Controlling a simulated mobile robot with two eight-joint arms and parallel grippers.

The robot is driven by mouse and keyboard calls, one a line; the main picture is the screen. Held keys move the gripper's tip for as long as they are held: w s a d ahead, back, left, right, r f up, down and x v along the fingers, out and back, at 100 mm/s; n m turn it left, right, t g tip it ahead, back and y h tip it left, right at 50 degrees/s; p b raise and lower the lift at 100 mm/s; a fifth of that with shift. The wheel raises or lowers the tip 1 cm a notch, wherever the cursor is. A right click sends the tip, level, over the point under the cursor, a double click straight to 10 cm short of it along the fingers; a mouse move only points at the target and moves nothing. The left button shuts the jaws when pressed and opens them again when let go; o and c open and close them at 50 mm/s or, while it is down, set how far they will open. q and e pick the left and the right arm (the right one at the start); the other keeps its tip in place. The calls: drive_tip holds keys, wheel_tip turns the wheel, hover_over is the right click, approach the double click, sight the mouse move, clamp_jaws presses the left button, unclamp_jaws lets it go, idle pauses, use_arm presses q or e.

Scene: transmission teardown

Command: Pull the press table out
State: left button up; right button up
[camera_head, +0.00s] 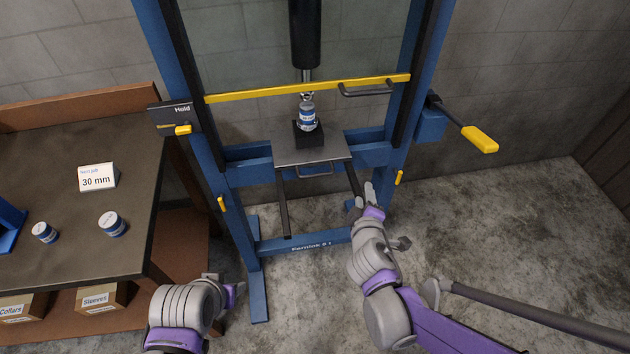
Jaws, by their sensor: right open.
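The press table is a grey metal plate (314,151) low in the blue press frame (213,165). A thin bar handle (316,171) runs along its front edge, and two dark rails (284,208) reach forward beneath it. A black block (309,138) stands at the back of the plate, with a small blue-and-white labelled part (308,118) upright on it, under the ram (305,45). My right gripper (363,197) is open beside the front end of the right rail, apart from the handle. My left gripper (236,293) is low at the left; its jaw opening is unclear.
A yellow guard bar (308,87) with a handle crosses the frame above the plate. A yellow-gripped lever (480,139) sticks out at right. A workbench (80,230) at left holds a "30 mm" card (97,178) and labelled cylinders. The floor in front is clear.

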sight(315, 176)
drive_tip(key=w+a+f+n+t+y+b, duration=0.2)
drive_tip(key=a+f+n+y, duration=0.25)
drive_tip(key=a+n, duration=0.45)
use_arm(q)
drive_tip(key=shift+s+f+p, duration=0.25)
drive_tip(key=shift+f+p, duration=0.1)
drive_tip(key=shift+f, duration=0.8)
use_arm(e)
drive_tip(key=shift+m, duration=0.7)
drive_tip(key=x, duration=1.1)
drive_tip(key=shift+a, duration=0.25)
clamp_jaws()
